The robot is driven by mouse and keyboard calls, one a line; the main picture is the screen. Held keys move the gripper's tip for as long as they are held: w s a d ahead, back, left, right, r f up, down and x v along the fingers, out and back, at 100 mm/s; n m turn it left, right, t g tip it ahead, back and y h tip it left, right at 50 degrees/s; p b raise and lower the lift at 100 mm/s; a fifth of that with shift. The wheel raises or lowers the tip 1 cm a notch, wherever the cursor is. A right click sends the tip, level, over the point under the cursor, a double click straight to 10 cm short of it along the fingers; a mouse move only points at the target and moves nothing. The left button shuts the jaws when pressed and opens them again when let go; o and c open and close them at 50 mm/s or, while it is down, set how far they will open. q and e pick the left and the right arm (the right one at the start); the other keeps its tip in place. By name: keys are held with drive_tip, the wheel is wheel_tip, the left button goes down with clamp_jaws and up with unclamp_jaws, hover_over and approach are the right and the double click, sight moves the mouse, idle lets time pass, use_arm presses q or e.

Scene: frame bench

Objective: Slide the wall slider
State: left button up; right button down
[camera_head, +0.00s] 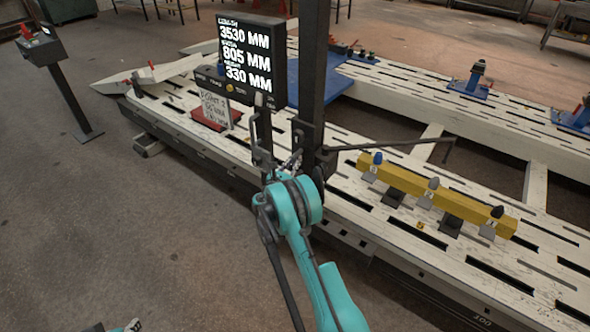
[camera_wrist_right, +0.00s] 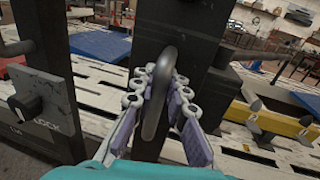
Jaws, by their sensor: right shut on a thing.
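The wall slider appears to be the tall dark upright post (camera_head: 312,80) standing on the pale slotted frame bench; it also shows in the wrist view (camera_wrist_right: 190,22). A grey loop handle (camera_wrist_right: 158,95) stands out from the post's face. My right gripper (camera_head: 294,162) is at the post, and in the wrist view its fingers (camera_wrist_right: 162,92) lie on both sides of the handle, shut on it. The gripper itself hides part of the handle in the head view. My left gripper is not clearly in view; only a small bit of teal and dark shows at the bottom left edge.
A dark display (camera_head: 246,62) with numbers stands left of the post. A plate marked LOCK (camera_wrist_right: 42,95) is left of the handle. A thin dark rod (camera_head: 400,143) reaches right from the post, above a yellow beam (camera_head: 410,187) with clamps.

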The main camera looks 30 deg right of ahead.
drive_tip(key=shift+r, duration=0.95)
drive_tip(key=c, duration=1.5)
unclamp_jaws()
drive_tip(key=v, duration=1.2)
